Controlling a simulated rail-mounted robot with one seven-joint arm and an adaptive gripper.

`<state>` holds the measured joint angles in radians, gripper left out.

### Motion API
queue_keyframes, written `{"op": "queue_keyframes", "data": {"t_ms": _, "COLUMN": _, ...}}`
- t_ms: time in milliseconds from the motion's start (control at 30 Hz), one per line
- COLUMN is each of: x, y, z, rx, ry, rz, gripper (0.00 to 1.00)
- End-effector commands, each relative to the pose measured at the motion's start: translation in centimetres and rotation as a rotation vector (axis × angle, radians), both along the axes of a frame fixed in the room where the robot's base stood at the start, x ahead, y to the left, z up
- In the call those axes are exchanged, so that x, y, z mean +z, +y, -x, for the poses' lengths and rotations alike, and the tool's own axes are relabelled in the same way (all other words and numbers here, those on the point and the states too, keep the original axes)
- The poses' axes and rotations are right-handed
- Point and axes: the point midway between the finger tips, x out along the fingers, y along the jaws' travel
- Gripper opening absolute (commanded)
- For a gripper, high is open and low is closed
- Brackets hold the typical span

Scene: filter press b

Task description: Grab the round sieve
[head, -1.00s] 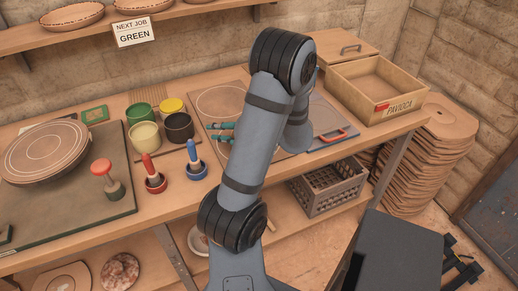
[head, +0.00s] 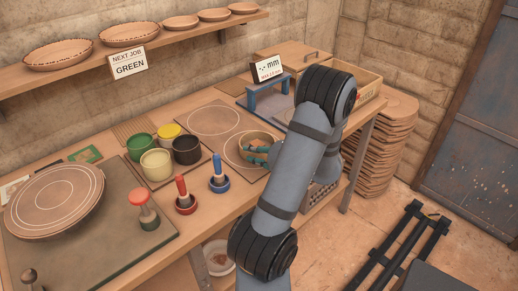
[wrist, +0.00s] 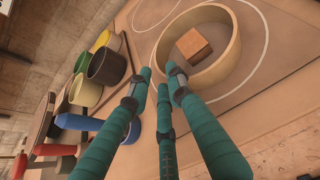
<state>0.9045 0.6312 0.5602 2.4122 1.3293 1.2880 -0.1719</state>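The round sieve is a pale wooden ring (wrist: 230,55) lying on a marked board, with a brown block (wrist: 193,46) inside it in the wrist view. In the head view the sieve (head: 262,133) is on the bench, partly covered by my fingers and arm. My gripper (wrist: 162,76) has three teal fingers, with gaps between their tips. The tips are at the sieve's near left rim; whether they touch it I cannot tell. In the head view my gripper (head: 256,152) is over the sieve's left part.
Paint pots, green (head: 140,147), yellow (head: 169,135), cream (head: 156,163) and black (head: 186,149), stand left of the sieve. Red (head: 184,197) and blue (head: 218,175) handled tools stand in front. A blue stand (head: 268,93) with a sign (head: 267,70) is behind. An empty circle-marked board (head: 214,120) lies beyond.

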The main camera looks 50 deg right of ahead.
Motion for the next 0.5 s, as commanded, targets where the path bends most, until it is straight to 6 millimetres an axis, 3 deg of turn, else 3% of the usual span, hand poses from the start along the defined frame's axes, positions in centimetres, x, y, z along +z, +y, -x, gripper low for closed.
{"op": "queue_keyframes", "data": {"t_ms": 300, "x": -1.3, "y": -0.7, "z": -3.8, "rx": 0.004, "ry": 0.000, "rz": -0.002, "gripper": 0.19}}
{"op": "queue_keyframes", "data": {"t_ms": 500, "x": -1.9, "y": -1.0, "z": -4.9, "rx": 0.000, "ry": 0.000, "rz": 0.000, "gripper": 0.19}}
